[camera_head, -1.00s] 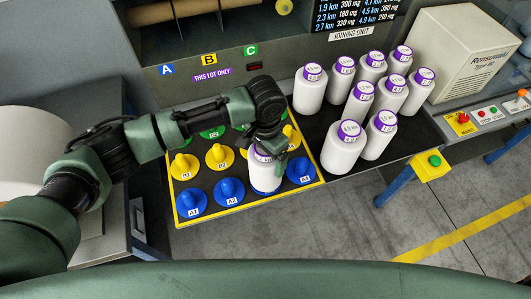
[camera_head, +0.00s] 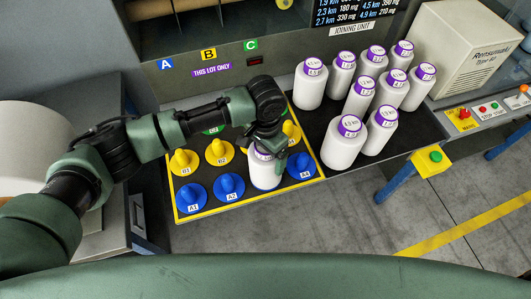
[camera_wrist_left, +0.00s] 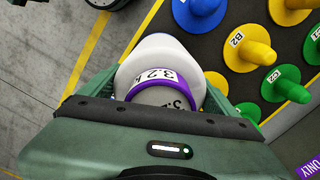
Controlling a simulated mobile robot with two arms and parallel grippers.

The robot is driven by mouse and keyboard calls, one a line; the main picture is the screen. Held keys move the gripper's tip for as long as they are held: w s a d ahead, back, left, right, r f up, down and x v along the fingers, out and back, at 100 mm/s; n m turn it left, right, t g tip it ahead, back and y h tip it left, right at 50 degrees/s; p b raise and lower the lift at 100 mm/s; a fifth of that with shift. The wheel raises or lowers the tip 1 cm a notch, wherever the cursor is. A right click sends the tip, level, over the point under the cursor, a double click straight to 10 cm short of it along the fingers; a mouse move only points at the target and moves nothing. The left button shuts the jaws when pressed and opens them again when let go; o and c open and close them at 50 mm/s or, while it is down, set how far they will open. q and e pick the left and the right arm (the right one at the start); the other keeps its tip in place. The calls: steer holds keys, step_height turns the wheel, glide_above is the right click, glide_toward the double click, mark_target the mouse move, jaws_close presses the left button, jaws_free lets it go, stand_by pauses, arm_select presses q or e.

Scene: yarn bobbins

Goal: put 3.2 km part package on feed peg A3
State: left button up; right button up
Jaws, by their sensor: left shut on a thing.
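The 3.2 km part package is a white bobbin (camera_head: 265,175) with a purple-rimmed label; "3.2 k" can be read on it in the left wrist view (camera_wrist_left: 158,48). My left gripper (camera_head: 268,150) is shut on its upper part from above. The package stands upright at the A3 place, between blue peg A2 (camera_head: 229,187) and blue peg A4 (camera_head: 300,167). Peg A3 is hidden by the package, so I cannot tell how far down over it the package sits. My right gripper is not in view.
Yellow peg B2 (camera_head: 219,153) and yellow peg B1 (camera_head: 184,162) stand behind the blue row on the yellow-edged peg board (camera_head: 250,199). Several white bobbins (camera_head: 345,143) crowd the dark shelf to the right. Open floor lies in front of the board.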

arm_select(q)
steer(key=o, duration=1.6)
step_height(320, 180, up, 8)
steer(key=shift+f+b, duration=0.2)
steer(key=shift+b, duration=0.8)
steer(key=shift+r, duration=0.1)
steer(key=shift+r+p, duration=2.95)
steer(key=shift+p, duration=1.05)
steer(key=shift+f, duration=0.1)
